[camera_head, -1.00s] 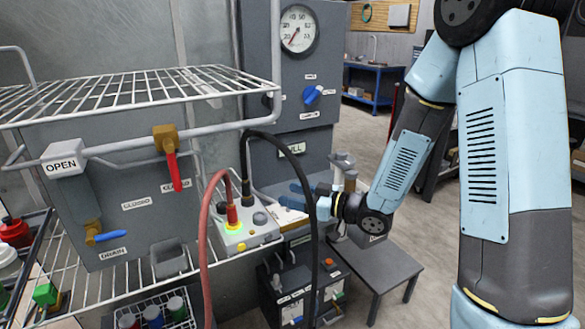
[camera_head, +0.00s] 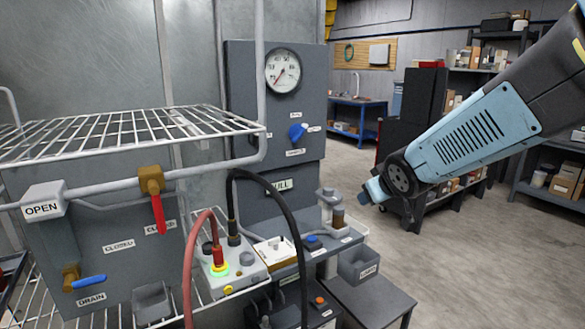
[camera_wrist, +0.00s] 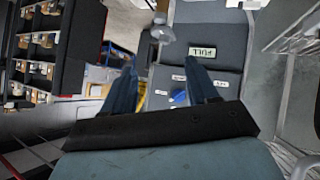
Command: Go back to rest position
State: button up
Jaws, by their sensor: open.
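My gripper (camera_head: 372,192) is at the right of the head view, raised clear of the booth and the bench and pointing left. In the wrist view its two blue fingers (camera_wrist: 162,92) stand apart with nothing between them. Beyond the fingers, the wrist view shows the grey panel with the FULL label (camera_wrist: 202,52) and the blue knob (camera_wrist: 178,96).
A wire rack (camera_head: 120,135) with red-handled (camera_head: 159,215) and blue-handled (camera_head: 90,281) valves stands at left. A control box (camera_head: 228,275) has red and black cables. A gauge (camera_head: 283,70) tops the grey panel. Shelves (camera_head: 560,190) stand behind right; floor (camera_head: 470,260) at right is open.

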jog(key=s+d+r+m+g, duration=0.2)
jog(key=s, duration=0.8)
jog(key=s+d+r+m+g, duration=0.1)
jog(key=s+r+m+g, duration=0.1)
jog(key=s, duration=0.8)
jog(key=shift+s+d+m+g+h, duration=0.3)
jog(key=shift+s+d+m+g, duration=0.1)
jog(key=shift+m+g, duration=0.1)
